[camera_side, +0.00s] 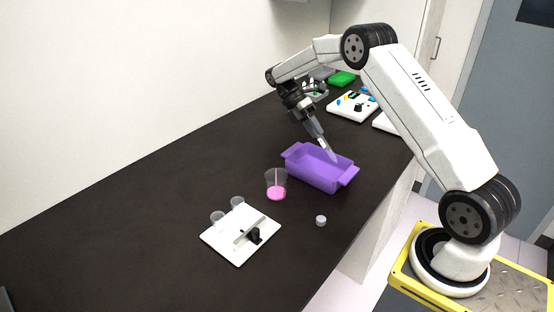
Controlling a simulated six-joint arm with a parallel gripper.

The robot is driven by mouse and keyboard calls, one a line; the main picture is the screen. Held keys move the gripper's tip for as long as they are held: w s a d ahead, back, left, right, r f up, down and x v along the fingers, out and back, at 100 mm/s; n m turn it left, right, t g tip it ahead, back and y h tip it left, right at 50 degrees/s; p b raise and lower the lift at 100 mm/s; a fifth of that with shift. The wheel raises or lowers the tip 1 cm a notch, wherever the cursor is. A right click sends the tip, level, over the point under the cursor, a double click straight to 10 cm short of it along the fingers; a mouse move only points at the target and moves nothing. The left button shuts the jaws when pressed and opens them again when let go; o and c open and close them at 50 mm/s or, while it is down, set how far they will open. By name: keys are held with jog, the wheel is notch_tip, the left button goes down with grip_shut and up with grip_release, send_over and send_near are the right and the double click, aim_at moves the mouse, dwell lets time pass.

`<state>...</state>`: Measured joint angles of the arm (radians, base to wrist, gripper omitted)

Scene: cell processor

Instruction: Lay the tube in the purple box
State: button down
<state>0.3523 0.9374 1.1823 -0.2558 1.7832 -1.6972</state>
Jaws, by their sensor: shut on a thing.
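The purple box (313,173) stands open on the dark counter, near the middle of the side view. My gripper (309,118) is above the box's back rim and points down toward it. It is shut on a pale, translucent tube (324,144), which hangs tilted with its lower end over the box opening. The picture is too small to tell whether the tube touches the box's inside.
A clear cup with pink liquid (276,188) stands close to the box's left end. A small white cap (321,220) lies in front. A white board (240,235) with a black-knobbed device and small cups beside it is at front left. White trays (352,106) and a green block (342,78) stand behind.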

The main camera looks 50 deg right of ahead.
jog(key=shift+f, duration=2.2)
jog(key=shift+c, duration=2.3)
grip_release()
jog(key=shift+w, duration=0.1)
jog(key=v, duration=0.7)
jog(key=shift+w+r, duration=0.2)
jog(key=shift+r, duration=0.05)
jog(key=shift+a, duration=0.1)
